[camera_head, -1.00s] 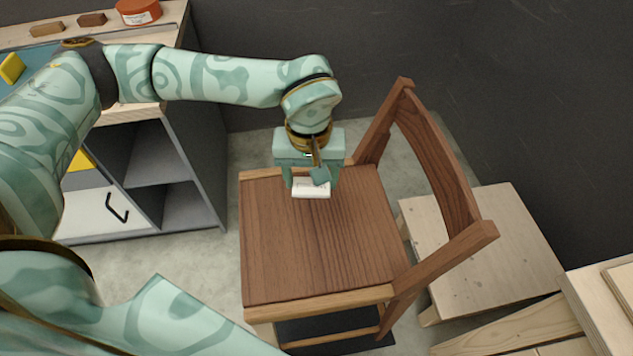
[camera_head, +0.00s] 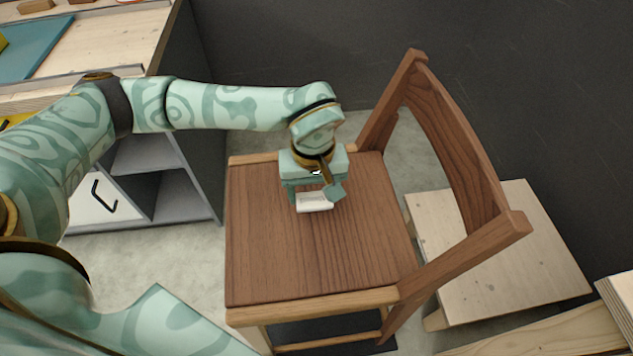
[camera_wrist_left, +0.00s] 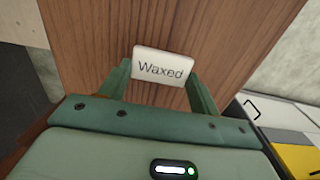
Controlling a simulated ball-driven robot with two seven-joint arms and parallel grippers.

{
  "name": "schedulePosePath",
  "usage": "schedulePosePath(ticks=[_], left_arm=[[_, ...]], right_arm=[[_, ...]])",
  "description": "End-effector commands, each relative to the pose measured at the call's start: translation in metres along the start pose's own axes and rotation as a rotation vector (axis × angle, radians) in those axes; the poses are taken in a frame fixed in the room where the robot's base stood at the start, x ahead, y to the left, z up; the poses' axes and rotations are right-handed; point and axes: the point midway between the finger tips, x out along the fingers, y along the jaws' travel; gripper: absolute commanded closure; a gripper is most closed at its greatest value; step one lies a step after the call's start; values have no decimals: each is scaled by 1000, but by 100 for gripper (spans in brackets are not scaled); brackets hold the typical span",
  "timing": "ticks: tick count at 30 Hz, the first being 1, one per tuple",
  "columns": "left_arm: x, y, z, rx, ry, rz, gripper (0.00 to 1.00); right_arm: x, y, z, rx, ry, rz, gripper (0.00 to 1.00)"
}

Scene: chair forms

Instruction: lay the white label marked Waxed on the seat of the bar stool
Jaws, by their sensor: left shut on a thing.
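The white label (camera_head: 313,202) is between the fingers of my left gripper (camera_head: 314,194), which is shut on it. In the left wrist view the label (camera_wrist_left: 162,66) shows the word Waxed, between the two green fingers (camera_wrist_left: 160,82). The seat also fills much of the left wrist view (camera_wrist_left: 225,35). My right gripper is not in view.
A grey cabinet (camera_head: 190,195) with open shelves and a wooden top stands at left. A pale wooden low table (camera_head: 500,265) is behind the backrest at right, with pale boards (camera_head: 560,330) at bottom right. A dark wall is behind. The front of the seat is clear.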

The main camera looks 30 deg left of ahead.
Motion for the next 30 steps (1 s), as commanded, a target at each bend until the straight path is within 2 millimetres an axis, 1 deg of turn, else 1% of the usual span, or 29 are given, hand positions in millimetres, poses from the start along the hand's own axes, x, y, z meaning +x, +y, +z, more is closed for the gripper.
schedulePosePath(ticks=[1,9,15,19,24,29,30], left_arm=[[11,0,0,0,-5,-3,59],[32,0,0,0,-2,-1,59],[45,0,0,1,-1,0,59],[49,0,0,0,-1,0,59],[51,0,0,0,-1,0,59],[51,0,0,0,-1,0,59],[51,0,0,0,-1,0,32]], right_arm=[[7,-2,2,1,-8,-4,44],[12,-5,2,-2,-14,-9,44],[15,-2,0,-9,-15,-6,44],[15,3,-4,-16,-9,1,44],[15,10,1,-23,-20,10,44],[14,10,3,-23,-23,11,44],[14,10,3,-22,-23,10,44]])
